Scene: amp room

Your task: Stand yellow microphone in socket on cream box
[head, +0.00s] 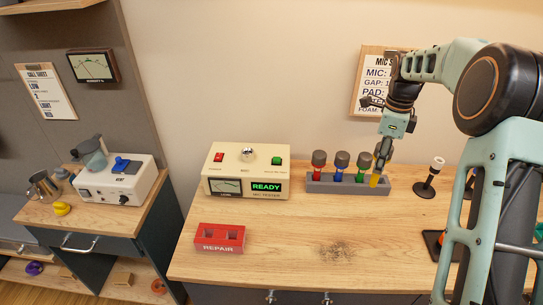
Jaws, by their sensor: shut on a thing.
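The yellow microphone (375,180) stands upright at the right end of the grey rack (345,188). My gripper (381,160) is at its upper part, pointing down, and is shut on it. The microphone's head is partly hidden by my gripper. The cream box (246,172) stands to the left on the same wooden bench. It has a red button, a green button, a small meter and a lit READY display. A round silver fitting (249,154) is on its top, which looks like the socket.
Red, blue and green microphones (340,164) with dark heads stand in the rack left of the yellow one. A red REPAIR tray (220,238) sits at front left. A black stand with a white top (429,177) is to the right. The bench middle is clear.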

